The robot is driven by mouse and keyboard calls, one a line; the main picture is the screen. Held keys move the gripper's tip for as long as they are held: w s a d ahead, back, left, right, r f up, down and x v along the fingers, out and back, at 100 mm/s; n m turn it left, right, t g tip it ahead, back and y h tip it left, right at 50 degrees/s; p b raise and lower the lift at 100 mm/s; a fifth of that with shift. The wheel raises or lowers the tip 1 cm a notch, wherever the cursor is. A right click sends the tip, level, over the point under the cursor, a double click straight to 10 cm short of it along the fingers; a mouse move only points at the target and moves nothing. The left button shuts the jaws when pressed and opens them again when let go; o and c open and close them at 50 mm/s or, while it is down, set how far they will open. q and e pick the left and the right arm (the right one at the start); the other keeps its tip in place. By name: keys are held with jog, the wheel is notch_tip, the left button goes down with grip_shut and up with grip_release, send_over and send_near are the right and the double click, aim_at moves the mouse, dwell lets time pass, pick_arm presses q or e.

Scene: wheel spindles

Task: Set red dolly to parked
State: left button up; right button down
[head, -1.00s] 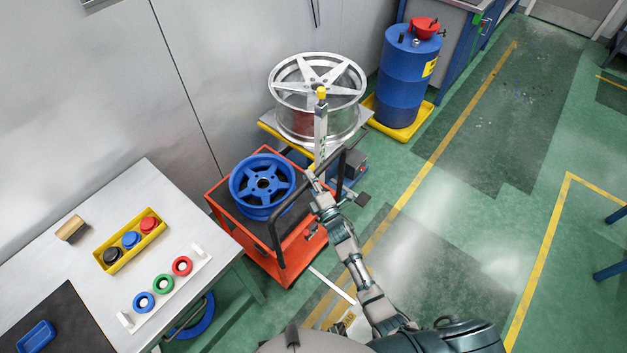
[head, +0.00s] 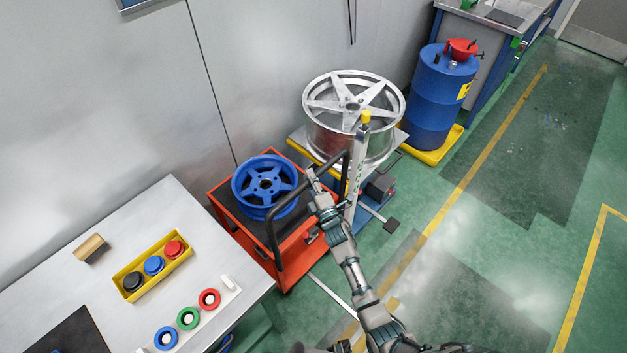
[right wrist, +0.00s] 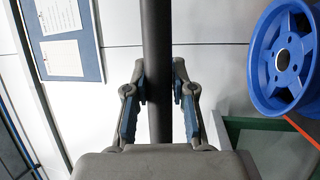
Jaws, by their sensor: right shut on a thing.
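The red dolly (head: 237,232) stands on the floor between the grey table and the silver wheel's stand, close to the wall. A blue wheel (head: 240,185) lies flat on its dark top. The dolly's dark tubular push handle (head: 278,240) rises on the near side. My right gripper (head: 313,180) is shut on the upper bar of this handle. In the right wrist view the handle (right wrist: 157,45) runs between the two fingers (right wrist: 158,90), with the blue wheel (right wrist: 257,68) at the right edge. My left gripper is not in view.
A silver wheel (head: 318,132) rests on a stand behind a post with a yellow top (head: 364,117). A blue drum (head: 432,100) stands in a yellow tray. The grey table (head: 150,215) holds buttons and rings. Green floor (head: 500,260) at right is clear.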

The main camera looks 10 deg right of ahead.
jog(key=shift+a+f, duration=0.45)
jog(key=shift+f, duration=0.1)
jog(key=c, duration=1)
grip_release()
jog(key=shift+o, duration=0.3)
jog(key=shift+a+r, duration=0.2)
jog(key=shift+r, duration=0.05)
jog(key=v, duration=1.2)
jog(key=shift+w, duration=0.1)
